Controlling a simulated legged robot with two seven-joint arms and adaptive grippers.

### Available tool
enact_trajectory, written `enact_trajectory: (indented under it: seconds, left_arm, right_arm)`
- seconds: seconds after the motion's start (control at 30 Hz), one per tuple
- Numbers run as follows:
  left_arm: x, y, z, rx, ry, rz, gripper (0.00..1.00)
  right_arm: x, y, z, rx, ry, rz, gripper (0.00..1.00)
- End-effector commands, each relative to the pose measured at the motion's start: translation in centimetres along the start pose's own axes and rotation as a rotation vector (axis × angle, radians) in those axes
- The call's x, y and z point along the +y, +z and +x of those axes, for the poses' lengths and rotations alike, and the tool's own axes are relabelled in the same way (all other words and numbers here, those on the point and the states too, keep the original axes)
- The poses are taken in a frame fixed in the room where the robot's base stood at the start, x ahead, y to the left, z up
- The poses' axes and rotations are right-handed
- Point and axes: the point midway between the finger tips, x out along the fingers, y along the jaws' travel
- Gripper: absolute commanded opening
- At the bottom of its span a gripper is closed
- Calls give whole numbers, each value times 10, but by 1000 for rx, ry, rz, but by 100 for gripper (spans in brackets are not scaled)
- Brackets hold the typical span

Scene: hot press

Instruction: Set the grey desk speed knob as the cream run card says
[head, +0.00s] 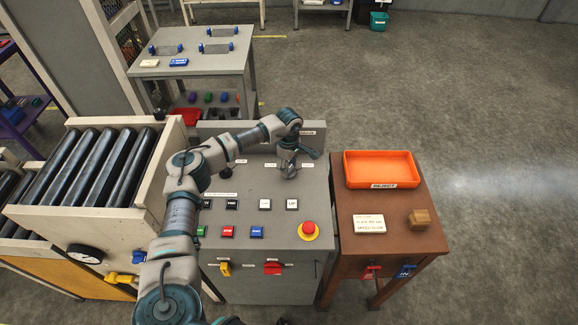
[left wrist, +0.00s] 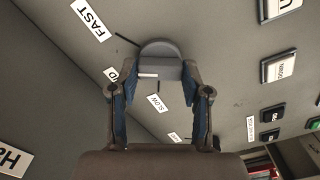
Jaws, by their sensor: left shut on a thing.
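The grey speed knob (left wrist: 160,62) sits on the grey desk (head: 255,190), with a white mark on its side facing the wrist camera. The white mark is nearest the partly hidden label; I cannot tell the exact setting. My left gripper (head: 289,168) reaches down to the desk and is shut on the knob, hiding most of it in the head view. The cream run card (head: 369,223) lies on the brown table; its last line seems to read SPEED SLOW. My right gripper is not in view.
On the desk are several push buttons (head: 228,232) and a red emergency button (head: 309,229). An orange tray (head: 382,169) and a wooden block (head: 420,219) are on the brown side table (head: 345,245). A roller conveyor (head: 150,150) stands left.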

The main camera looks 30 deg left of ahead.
Motion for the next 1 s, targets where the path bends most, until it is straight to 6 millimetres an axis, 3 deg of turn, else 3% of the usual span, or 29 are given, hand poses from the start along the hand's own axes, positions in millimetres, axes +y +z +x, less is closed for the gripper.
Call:
enact_trajectory:
  seconds: [0.37,1.0]
  left_arm:
    - [1,1,-2,-1,3,-92,13]
    - [2,2,-4,-4,6,-657,13]
  right_arm:
    - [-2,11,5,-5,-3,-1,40]
    - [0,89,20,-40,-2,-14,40]
